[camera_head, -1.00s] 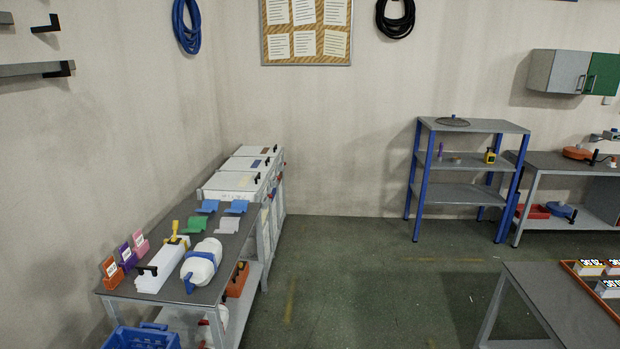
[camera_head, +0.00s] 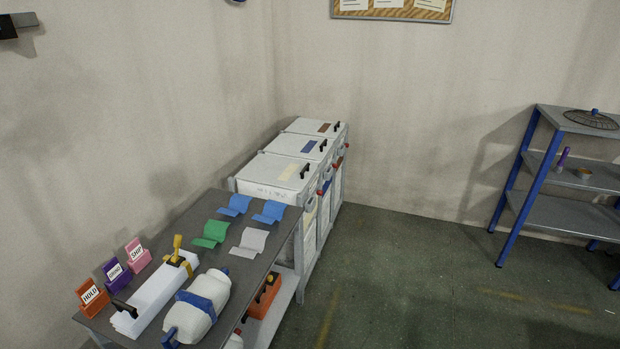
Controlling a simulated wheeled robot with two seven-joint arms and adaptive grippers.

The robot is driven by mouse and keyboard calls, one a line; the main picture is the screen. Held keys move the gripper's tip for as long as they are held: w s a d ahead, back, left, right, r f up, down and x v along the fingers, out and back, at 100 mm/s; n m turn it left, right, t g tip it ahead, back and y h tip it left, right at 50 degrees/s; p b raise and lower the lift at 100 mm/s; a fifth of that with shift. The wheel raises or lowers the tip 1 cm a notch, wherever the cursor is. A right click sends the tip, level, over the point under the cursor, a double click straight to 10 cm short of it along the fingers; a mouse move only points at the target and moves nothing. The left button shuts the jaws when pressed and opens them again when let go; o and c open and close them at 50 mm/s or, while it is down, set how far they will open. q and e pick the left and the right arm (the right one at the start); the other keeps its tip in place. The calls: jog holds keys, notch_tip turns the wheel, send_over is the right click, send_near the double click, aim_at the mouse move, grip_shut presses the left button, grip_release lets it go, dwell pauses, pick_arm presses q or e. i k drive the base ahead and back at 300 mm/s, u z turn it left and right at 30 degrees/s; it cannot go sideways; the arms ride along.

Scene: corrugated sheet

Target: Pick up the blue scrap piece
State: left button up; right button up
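Two blue scrap pieces lie at the far end of the grey workbench (camera_head: 190,221). One blue piece (camera_head: 236,206) is at the left, near the wall side. The other blue piece (camera_head: 270,212) is to its right, near the bench's right edge. Both look like bent corrugated sheet. A green piece (camera_head: 211,234) and a grey piece (camera_head: 250,241) lie just in front of them. Neither of my grippers shows in the head view.
Nearer on the bench are a long white block (camera_head: 155,299), a white canister with blue bands (camera_head: 201,305) and small labelled holders (camera_head: 115,273). White bins (camera_head: 272,176) stand behind the bench. A shelf rack (camera_head: 565,165) is at the right. Floor (camera_head: 400,280) between is clear.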

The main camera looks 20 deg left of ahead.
aim_at(273, 211)
jog(key=i, duration=2.6)
jog(key=u, duration=2.9)
jog(key=i, duration=0.65)
jog(key=z, duration=0.05)
